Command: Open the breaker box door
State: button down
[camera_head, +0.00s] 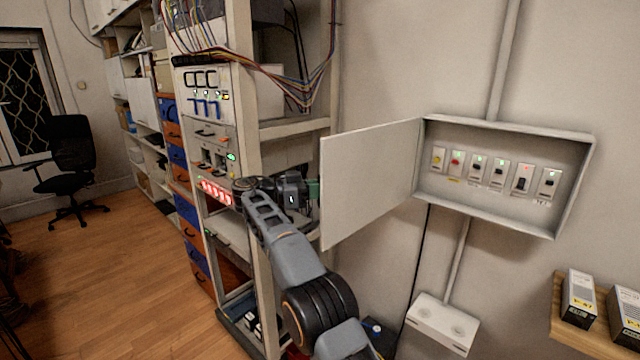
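The breaker box (585,175) is a white wall box with its front open to view. Its door (370,175) is hinged at the box's left side and stands swung out wide to the left. A row of several breakers (498,172) with small lights shows inside the box. My gripper (313,190) is at the door's free left edge, about halfway up. Its tips are at or behind that edge, so I cannot tell whether they touch or hold the door.
A metal equipment rack (245,130) with cables and switches stands close to the left of my arm. A wooden shelf (572,315) with boxed items is at lower right. A white box (440,322) is on the wall below. An office chair (72,165) is far left; open floor lies there.

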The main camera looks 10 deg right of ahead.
jog(key=shift+d, duration=0.1)
jog(key=c, duration=1.4)
grip_release()
jog(key=shift+w+d, duration=0.1)
jog(key=shift+d, duration=0.1)
jog(key=shift+o, duration=0.8)
jog(key=shift+a, duration=0.1)
jog(key=shift+a+r+p, duration=0.15)
jog(key=shift+a+p, duration=1.6)
jog(key=shift+a, duration=1.15)
jog(key=shift+a+p, duration=1)
jog(key=shift+p, duration=0.15)
jog(key=shift+f, duration=0.2)
